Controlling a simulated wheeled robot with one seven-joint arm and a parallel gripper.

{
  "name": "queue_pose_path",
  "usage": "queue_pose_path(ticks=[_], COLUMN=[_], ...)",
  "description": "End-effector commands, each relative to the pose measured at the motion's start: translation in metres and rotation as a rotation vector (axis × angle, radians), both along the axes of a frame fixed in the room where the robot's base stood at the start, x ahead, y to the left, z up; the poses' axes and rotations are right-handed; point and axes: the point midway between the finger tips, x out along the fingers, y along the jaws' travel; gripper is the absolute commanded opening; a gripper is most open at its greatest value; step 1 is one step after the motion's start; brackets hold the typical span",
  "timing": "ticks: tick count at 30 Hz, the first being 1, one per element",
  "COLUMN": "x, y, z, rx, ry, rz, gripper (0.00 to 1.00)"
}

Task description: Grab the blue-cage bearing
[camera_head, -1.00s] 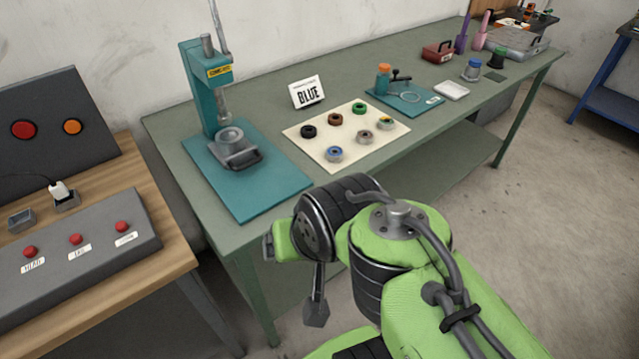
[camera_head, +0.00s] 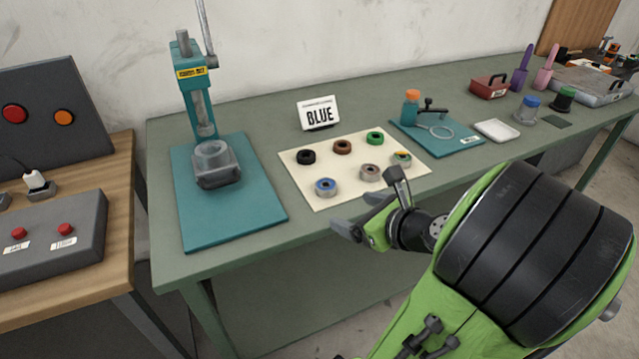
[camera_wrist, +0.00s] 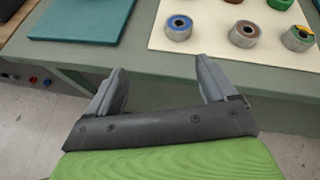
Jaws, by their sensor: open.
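The blue-cage bearing (camera_head: 326,187) is a metal ring with a blue inner part. It lies at the front left of a cream mat (camera_head: 318,201) on the green workbench. It also shows in the wrist view (camera_wrist: 179,27), beyond and above the fingertips. My gripper (camera_head: 368,214) is at the bench's front edge, to the right of and nearer than the bearing. In the wrist view its two fingers (camera_wrist: 158,80) are spread apart with nothing between them. The gripper does not touch the bearing.
Several other bearings share the mat, including black (camera_head: 306,157), brown (camera_head: 342,147), green (camera_head: 375,138) and a plain one (camera_head: 370,173). A teal press (camera_head: 190,85) is at left. A teal pad (camera_head: 455,141) lies right of the mat.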

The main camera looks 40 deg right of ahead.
Motion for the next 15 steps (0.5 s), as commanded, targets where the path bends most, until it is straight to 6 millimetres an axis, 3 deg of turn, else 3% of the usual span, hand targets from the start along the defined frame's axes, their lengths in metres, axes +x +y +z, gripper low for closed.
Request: queue_pose_path(ticks=[1, 5, 15], x=[-0.007, -0.009, 0.046], y=[-0.01, -0.019, -0.028], z=[0.005, 0.013, -0.002], rx=[0.054, 0.12, 0.127], ry=[-0.049, -0.11, -0.117], rz=[-0.065, -0.129, -0.126], gripper=[0.84, 0.84, 0.84])
